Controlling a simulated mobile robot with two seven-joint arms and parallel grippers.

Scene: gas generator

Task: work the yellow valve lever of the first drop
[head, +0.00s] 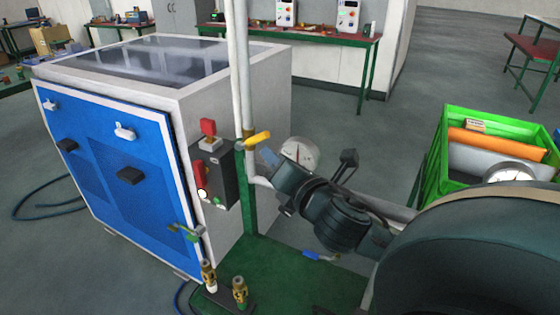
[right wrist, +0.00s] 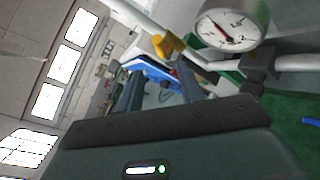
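The yellow valve lever (head: 256,138) sits on the white vertical pipe, left of a round dial gauge (head: 299,154). It points to the right and slightly up. In the right wrist view the yellow lever (right wrist: 162,45) shows beyond the fingertips, near the pipe. My right gripper (head: 276,182) comes in from the right, just below and right of the lever. In the right wrist view its two fingers (right wrist: 158,80) stand apart with nothing between them. A gap to the lever seems to remain. My left gripper is not in view.
A grey and blue generator cabinet (head: 110,150) with a switch box (head: 213,172) stands left of the pipe. A blue lever (head: 320,256) is low on the green base. A green crate (head: 450,150) stands right. Open floor lies behind.

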